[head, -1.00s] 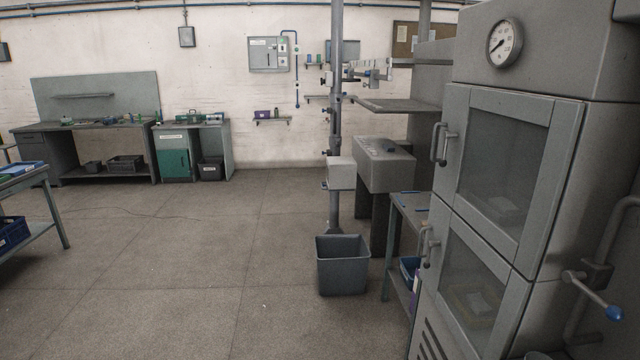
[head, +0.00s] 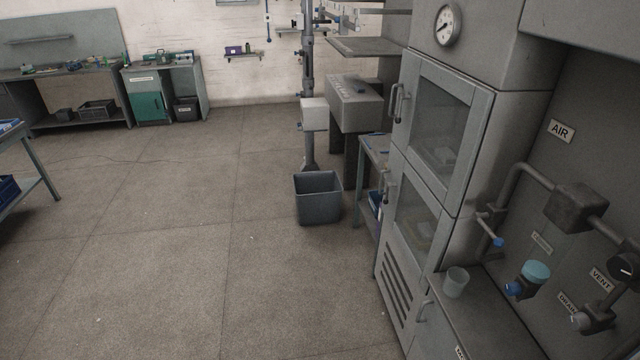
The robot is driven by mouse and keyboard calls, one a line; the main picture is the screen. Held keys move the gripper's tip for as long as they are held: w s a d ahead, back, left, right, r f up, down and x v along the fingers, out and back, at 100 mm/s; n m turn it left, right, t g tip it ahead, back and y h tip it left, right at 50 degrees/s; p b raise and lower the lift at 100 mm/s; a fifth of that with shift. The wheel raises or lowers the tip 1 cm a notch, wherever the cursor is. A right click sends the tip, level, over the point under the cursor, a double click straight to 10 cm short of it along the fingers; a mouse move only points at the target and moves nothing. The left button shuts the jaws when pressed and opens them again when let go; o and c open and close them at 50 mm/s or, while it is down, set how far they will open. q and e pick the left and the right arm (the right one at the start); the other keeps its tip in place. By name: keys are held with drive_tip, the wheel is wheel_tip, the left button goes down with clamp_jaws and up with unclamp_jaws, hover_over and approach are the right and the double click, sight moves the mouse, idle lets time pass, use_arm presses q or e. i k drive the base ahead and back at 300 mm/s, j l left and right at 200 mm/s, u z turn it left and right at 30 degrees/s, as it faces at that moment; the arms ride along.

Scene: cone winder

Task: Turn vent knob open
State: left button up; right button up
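A black round knob (head: 626,268) with a white mark on its face sits at the far right edge of the head view, partly cut off. A label reading VENT (head: 601,280) is on the grey panel just below and left of it. Another knob (head: 588,319) on a pipe fitting is lower, beside a label that seems to read DRAIN (head: 567,303). The white mark's meaning, open or closed, cannot be told. Neither of my grippers is in view.
A grey cabinet (head: 470,160) with two glass doors and a gauge (head: 447,25) stands left of the panel. A cup (head: 455,282) stands on the low counter.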

sight(578, 321)
drive_tip(key=z, duration=1.3)
